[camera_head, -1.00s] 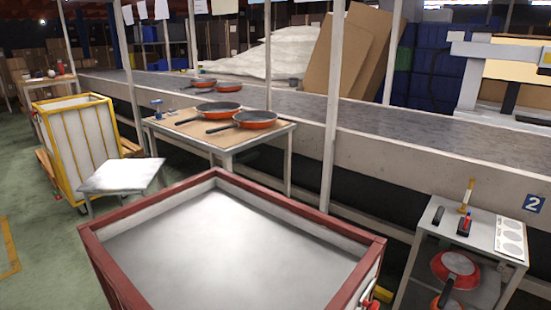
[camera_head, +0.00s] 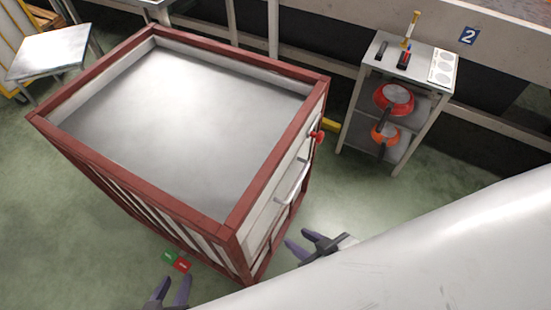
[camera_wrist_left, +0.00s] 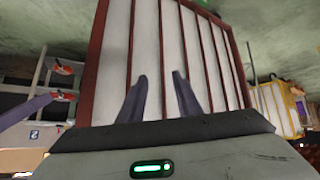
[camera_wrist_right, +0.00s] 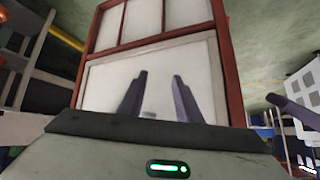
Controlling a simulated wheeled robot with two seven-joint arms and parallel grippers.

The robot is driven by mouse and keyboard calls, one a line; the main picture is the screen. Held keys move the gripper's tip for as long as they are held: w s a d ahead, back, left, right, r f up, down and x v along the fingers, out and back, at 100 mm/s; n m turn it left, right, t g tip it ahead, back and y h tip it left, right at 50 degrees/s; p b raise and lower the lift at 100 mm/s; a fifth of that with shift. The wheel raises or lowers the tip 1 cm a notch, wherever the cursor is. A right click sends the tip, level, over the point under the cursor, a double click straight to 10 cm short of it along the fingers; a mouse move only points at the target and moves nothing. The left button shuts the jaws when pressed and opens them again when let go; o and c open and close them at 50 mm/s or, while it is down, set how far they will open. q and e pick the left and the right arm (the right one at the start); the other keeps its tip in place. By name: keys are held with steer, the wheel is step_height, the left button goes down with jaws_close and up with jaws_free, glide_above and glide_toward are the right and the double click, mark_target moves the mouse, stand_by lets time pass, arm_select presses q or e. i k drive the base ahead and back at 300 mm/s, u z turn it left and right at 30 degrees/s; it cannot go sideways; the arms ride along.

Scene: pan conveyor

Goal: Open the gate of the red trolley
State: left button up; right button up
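The red trolley (camera_head: 88,160) stands at the left in the head view, with a red frame, white slatted sides and a bare grey top inside its rim. Its right-hand face is a white panel, the gate (camera_head: 272,212), flush with the frame. It carries a pale bar handle (camera_head: 292,181) and a red knob (camera_head: 317,136) near the top far corner. My right gripper (camera_head: 296,238) is open and empty, in front of this face and apart from it. My left gripper (camera_head: 176,278) is open and empty near the trolley's slatted side, which fills the left wrist view (camera_wrist_left: 197,60).
A shelf unit (camera_head: 352,130) with red and orange pans (camera_head: 395,98) stands beyond the gate's far end. A small metal table (camera_head: 45,55) is at upper left. Small red and green pieces (camera_head: 176,262) show by the trolley's near side. Green floor (camera_head: 340,205) lies clear before the gate.

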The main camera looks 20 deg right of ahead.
mark_target(284, 192)
steer(key=z, duration=0.45)
steer(key=k, duration=0.45)
steer(key=u, duration=0.7)
steer(key=k, duration=1.1)
steer(key=u, duration=0.95)
steer(key=i, duration=0.55)
steer(key=z, duration=1.05)
steer(key=i, duration=1.2)
steer(key=z, duration=0.55)
